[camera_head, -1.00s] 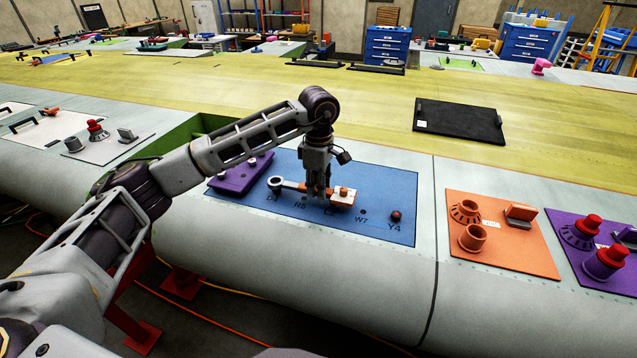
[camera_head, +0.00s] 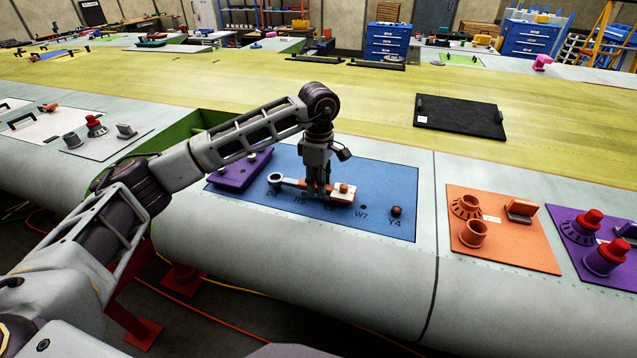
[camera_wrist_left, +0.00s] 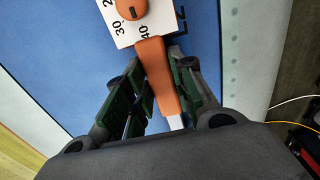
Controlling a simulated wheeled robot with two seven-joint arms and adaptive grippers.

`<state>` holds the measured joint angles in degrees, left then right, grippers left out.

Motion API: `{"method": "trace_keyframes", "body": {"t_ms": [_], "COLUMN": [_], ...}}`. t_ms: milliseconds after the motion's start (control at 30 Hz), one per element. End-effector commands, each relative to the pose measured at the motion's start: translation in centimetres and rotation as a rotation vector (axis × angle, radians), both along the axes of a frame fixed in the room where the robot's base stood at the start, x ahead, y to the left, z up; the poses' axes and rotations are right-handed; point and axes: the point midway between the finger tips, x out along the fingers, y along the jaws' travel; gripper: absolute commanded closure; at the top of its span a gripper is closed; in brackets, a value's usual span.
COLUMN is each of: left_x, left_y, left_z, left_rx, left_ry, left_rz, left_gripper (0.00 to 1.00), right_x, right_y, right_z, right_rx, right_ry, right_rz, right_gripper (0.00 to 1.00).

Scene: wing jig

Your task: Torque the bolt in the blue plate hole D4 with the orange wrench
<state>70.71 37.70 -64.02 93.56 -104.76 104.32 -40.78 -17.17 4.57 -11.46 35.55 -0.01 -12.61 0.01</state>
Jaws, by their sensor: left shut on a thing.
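The blue plate (camera_head: 385,185) lies on the wing surface, with a row of labelled holes. I cannot tell whether the ring sits around the D4 bolt; that bolt is hidden. My right gripper is not in view.
A red-topped bolt (camera_head: 396,211) stands at Y4. A purple block (camera_head: 240,170) lies at the plate's left edge. An orange panel (camera_head: 500,240) and a purple panel (camera_head: 590,270) with fittings are to the right. A black panel (camera_head: 459,117) lies behind.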

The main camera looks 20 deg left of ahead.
Motion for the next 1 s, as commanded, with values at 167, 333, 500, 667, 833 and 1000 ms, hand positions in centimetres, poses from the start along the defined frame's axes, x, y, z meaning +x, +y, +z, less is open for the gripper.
{"method": "trace_keyframes", "body": {"t_ms": [167, 333, 500, 667, 833, 1000], "left_x": [0.0, 0.0, 0.0, 0.0, 0.0, 0.0], "left_y": [0.0, 0.0, 0.0, 0.0, 0.0, 0.0], "left_z": [0.1, 0.1, -0.3, -0.7, -1.1, -1.4], "left_rx": [-0.001, -0.001, -0.001, -0.001, -0.001, -0.001], "left_ry": [-0.002, -0.001, -0.001, -0.001, -0.001, -0.001], "left_rz": [0.000, 0.000, 0.000, 0.000, 0.000, 0.000], "left_gripper": [1.00, 1.00, 1.00, 1.00, 1.00, 1.00], "right_x": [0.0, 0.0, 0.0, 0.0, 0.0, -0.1], "right_y": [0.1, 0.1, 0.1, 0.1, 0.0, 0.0], "right_z": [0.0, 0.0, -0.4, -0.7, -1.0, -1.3], "right_rx": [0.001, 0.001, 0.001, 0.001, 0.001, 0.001], "right_ry": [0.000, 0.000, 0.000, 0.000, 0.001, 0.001], "right_rz": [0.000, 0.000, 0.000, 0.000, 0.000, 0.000], "right_gripper": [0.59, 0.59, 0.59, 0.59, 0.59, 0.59]}}
